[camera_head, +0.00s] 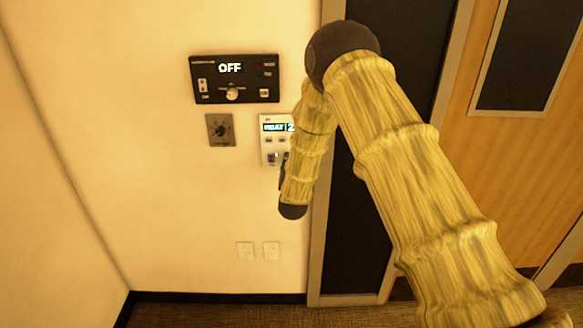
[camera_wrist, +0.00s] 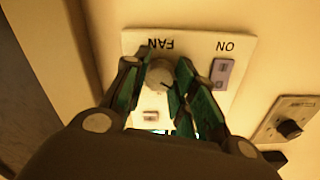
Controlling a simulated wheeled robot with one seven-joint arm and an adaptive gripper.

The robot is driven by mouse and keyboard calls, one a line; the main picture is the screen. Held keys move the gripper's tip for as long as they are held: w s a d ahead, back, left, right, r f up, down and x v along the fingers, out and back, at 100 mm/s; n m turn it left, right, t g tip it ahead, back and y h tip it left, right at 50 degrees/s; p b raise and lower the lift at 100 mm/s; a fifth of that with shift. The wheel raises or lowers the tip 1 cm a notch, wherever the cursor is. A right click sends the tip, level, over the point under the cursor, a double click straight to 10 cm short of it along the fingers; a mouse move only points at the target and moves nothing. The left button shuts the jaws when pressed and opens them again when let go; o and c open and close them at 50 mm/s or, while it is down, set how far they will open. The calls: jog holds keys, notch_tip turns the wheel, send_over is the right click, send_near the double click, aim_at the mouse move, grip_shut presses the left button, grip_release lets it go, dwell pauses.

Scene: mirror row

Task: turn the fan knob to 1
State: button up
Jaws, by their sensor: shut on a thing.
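The fan knob (camera_wrist: 160,72) is a round grey knob on a white wall panel (camera_wrist: 195,45), under the word FAN, which appears upside down in the wrist view. My gripper (camera_wrist: 158,84) has one finger on each side of the knob and is shut on it. The knob's pointer and number marks cannot be made out. In the head view the white panel (camera_head: 268,124) shows a lit display reading HEAT. My arm covers its right part, and the knob is hidden there.
A switch (camera_wrist: 222,73) marked ON sits beside the knob. A dark door panel (camera_head: 358,240) stands to the right.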

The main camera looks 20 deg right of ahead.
jog(key=shift+f+n, duration=0.1)
jog(key=shift+n, duration=0.3)
jog(key=o, duration=1)
jog(key=shift+o, duration=0.2)
jog(key=v, duration=1.2)
